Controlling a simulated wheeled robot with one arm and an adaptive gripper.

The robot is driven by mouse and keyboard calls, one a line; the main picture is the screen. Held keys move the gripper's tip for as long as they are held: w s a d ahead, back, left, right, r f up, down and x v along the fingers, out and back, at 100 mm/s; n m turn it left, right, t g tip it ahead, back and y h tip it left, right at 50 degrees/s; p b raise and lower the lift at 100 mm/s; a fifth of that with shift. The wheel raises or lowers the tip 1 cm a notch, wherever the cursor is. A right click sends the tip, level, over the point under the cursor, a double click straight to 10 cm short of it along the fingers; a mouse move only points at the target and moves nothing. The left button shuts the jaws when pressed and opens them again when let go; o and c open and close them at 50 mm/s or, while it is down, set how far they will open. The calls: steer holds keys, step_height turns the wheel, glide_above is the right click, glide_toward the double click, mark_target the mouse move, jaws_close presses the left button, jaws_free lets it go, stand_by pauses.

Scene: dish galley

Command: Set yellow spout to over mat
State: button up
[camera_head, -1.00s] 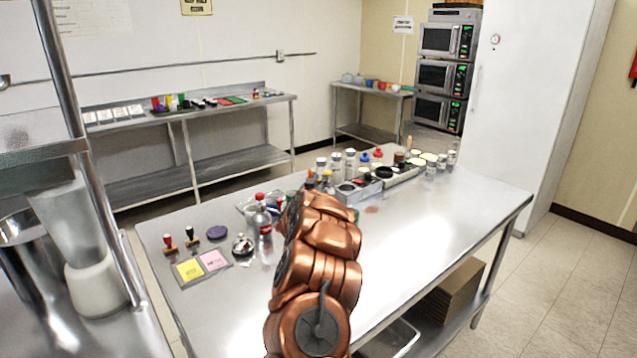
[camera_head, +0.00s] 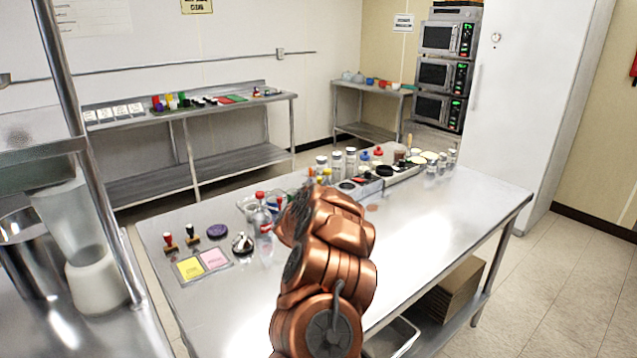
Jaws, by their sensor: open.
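Small yellow tops (camera_head: 327,174) show among the bottles behind my arm; one may be the yellow spout, but they are too small to tell. A purple round disc (camera_head: 217,231) lies flat at the left of the near steel table. I cannot tell whether it is the mat. Flat red and green pieces (camera_head: 232,99) also lie on the far wall bench. My copper arm rises over the table's front and covers part of its middle. My gripper is hidden behind the arm links, so what it is near cannot be seen.
The steel table (camera_head: 440,215) is clear on its right half. A red-capped bottle (camera_head: 262,215) and a silver bell (camera_head: 242,243) stand left of my arm, near yellow and pink cards (camera_head: 203,263). A steel shelf post (camera_head: 90,150) stands at the left.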

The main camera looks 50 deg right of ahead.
steer(key=v, duration=0.8)
steer(key=shift+a, duration=0.1)
